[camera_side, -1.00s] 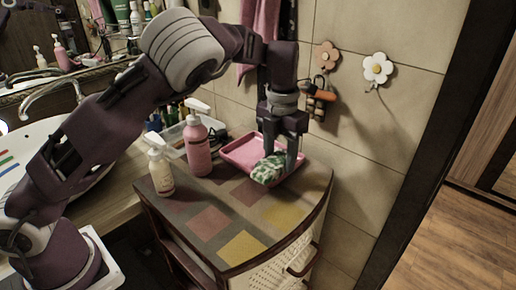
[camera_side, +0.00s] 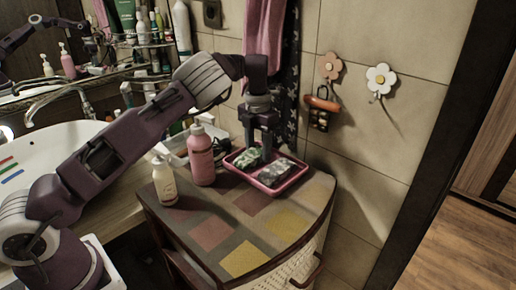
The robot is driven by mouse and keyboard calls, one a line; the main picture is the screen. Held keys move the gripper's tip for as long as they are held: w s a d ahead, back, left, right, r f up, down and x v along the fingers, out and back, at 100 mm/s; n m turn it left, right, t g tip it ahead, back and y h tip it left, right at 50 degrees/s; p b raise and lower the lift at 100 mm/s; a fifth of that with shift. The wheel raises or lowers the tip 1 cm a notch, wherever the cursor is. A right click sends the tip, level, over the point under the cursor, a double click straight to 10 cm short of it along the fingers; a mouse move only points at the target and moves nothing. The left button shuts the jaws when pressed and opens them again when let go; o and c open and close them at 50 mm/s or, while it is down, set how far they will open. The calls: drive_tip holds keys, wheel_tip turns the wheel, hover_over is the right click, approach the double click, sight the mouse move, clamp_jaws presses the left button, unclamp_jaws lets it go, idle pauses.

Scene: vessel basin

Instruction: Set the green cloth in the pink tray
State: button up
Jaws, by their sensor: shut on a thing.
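The pink tray (camera_side: 268,193) lies on the back right of the cabinet top. The green and white patterned cloth (camera_side: 247,158) is at the tray's left part, within its rim as seen from here. My gripper (camera_side: 265,152) points down over the tray, shut on the cloth at its right edge. The fingertips are partly hidden. A greyish, bunched piece (camera_side: 282,171) lies in the tray to the right of the fingers. I cannot tell whether it is part of the same cloth. I cannot tell if the cloth touches the tray floor.
A pink pump bottle (camera_side: 201,160) and a cream pump bottle (camera_side: 164,182) stand left of the tray. The tiled wall is close behind, with a dark starred towel (camera_side: 287,75) and flower hooks (camera_side: 381,78). The cabinet top's front (camera_side: 245,225) is clear.

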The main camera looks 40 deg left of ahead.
drive_tip(key=shift+f, duration=0.1)
drive_tip(key=o, duration=1.2)
